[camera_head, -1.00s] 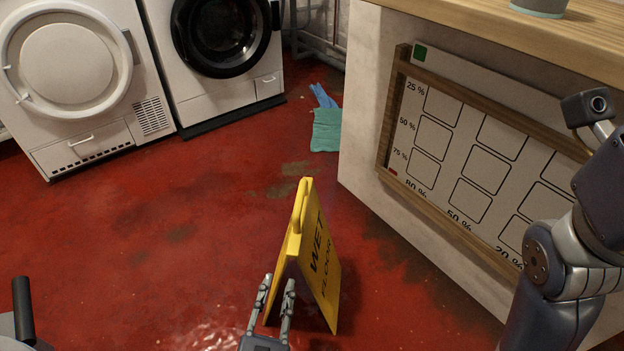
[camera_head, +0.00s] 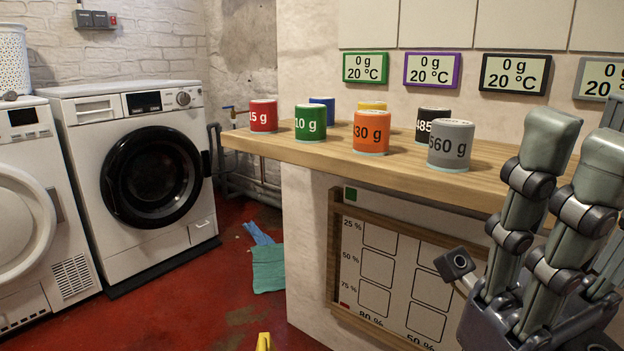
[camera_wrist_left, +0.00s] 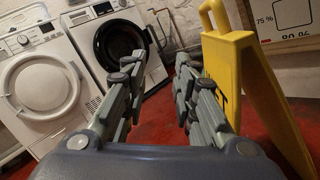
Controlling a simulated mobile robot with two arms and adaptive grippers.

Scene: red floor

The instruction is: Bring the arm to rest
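My left gripper (camera_wrist_left: 163,85) shows in the left wrist view, open, with nothing between its fingers. The yellow wet floor sign (camera_wrist_left: 240,75) stands just to the right of its right-hand finger, outside the grip. In the head view only the top of the sign (camera_head: 264,342) shows at the bottom edge, and my left gripper is out of frame. My right gripper (camera_head: 578,145) is at the right side of the head view, in front of the counter, fingers pointing up and apart. It looks open and empty, though its far finger is mostly hidden.
A wooden counter (camera_head: 330,155) carries several coloured weights near my right gripper. A percent board (camera_head: 400,270) is on the counter's front. Two white machines, one a washer (camera_head: 135,180), stand at the left. Cloths (camera_head: 268,268) lie on the red floor.

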